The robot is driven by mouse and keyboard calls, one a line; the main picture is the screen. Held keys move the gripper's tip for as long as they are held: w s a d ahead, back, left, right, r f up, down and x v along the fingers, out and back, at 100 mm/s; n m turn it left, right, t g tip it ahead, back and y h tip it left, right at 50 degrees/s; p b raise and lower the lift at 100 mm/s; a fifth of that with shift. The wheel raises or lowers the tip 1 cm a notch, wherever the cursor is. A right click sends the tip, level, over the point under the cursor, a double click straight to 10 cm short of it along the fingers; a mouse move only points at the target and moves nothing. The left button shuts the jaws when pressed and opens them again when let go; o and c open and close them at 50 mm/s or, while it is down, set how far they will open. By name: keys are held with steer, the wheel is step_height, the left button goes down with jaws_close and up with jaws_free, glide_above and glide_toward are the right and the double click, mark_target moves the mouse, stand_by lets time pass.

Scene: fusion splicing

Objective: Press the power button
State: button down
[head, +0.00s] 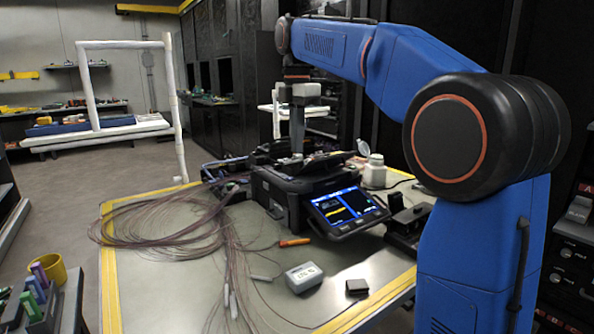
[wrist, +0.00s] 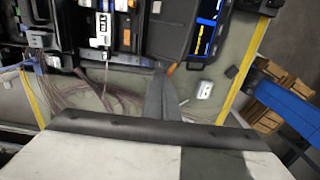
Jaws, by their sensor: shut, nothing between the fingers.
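The fusion splicer (head: 285,198) is a dark box on the work table. Its tilted screen (head: 345,208) is lit blue with yellow, and the screen also shows in the wrist view (wrist: 205,28). I cannot make out the power button in either view. My gripper (head: 297,150) points down over the top of the splicer in the head view. Its fingers are together and empty. In the wrist view the gripper (wrist: 160,72) reaches up from the bottom, its tips near the splicer's edge. I cannot tell whether the tips touch anything.
A loose bundle of thin fibers (head: 165,222) spreads over the table's left side. A small white-grey box (head: 304,277), an orange-tipped tool (head: 294,242) and a small black block (head: 357,287) lie in front. A white bottle (head: 374,171) and a black device (head: 408,222) stand right of the splicer.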

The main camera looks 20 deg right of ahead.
mark_target(297, 182)
step_height(297, 182, down, 8)
steer(key=shift+f, duration=0.1)
stand_by(0.4)
steer(key=shift+s+f, duration=0.1)
steer(key=shift+f, duration=0.8)
steer(key=shift+a+r, duration=0.1)
steer(key=shift+r, duration=0.35)
step_height(297, 182, up, 14)
steer(key=shift+r, duration=0.15)
